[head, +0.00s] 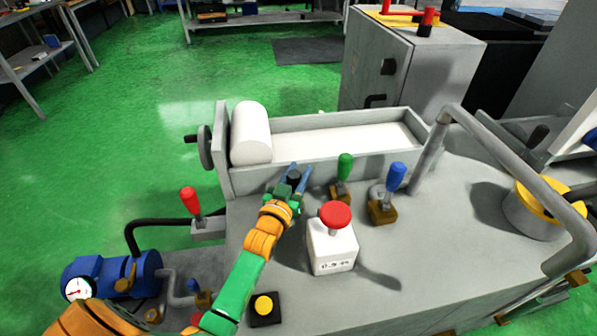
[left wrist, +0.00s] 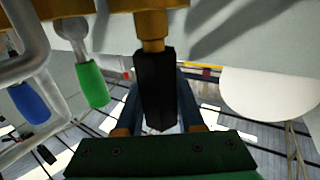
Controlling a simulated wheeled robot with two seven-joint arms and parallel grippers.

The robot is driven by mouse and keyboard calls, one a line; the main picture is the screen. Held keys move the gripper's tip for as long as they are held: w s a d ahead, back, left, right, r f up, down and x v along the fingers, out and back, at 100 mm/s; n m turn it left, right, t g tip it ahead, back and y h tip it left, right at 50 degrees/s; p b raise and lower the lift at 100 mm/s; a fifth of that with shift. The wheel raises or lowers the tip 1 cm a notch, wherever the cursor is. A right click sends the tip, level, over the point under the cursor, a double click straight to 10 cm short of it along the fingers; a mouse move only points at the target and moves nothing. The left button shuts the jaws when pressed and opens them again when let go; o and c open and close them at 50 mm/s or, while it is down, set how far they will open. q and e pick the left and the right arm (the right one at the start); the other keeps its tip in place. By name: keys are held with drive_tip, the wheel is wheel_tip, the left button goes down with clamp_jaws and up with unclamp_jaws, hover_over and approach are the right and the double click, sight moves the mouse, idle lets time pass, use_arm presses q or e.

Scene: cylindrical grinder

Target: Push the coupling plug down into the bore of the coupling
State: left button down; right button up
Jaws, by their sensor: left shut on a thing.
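My left gripper (head: 291,183) is shut on the black grip of the coupling plug (left wrist: 155,90), near the grey machine top. In the left wrist view, a narrow brass neck (left wrist: 153,45) joins the black grip to a wider brass body, which looks like the coupling (left wrist: 152,22). The plug looks in line with this body; I cannot tell how deep it sits in the bore. In the head view the gripper hides most of the plug and coupling. My right gripper is not in view.
A green-handled lever (head: 344,168) and a blue-handled lever (head: 395,178) stand right of my left gripper. A red mushroom button on a white box (head: 332,250) stands in front. A grey trough (head: 340,123) with a white roll (head: 250,133) lies behind.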

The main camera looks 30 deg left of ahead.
use_arm(q)
drive_tip(key=shift+f+b, duration=0.65)
drive_tip(key=shift+f, duration=0.2)
drive_tip(key=shift+c, duration=2.2)
unclamp_jaws()
drive_tip(key=shift+s, duration=0.1)
drive_tip(key=s, duration=0.6)
drive_tip(key=shift+d+p, duration=0.4)
drive_tip(key=shift+s, duration=0.5)
drive_tip(key=shift+r, duration=0.1)
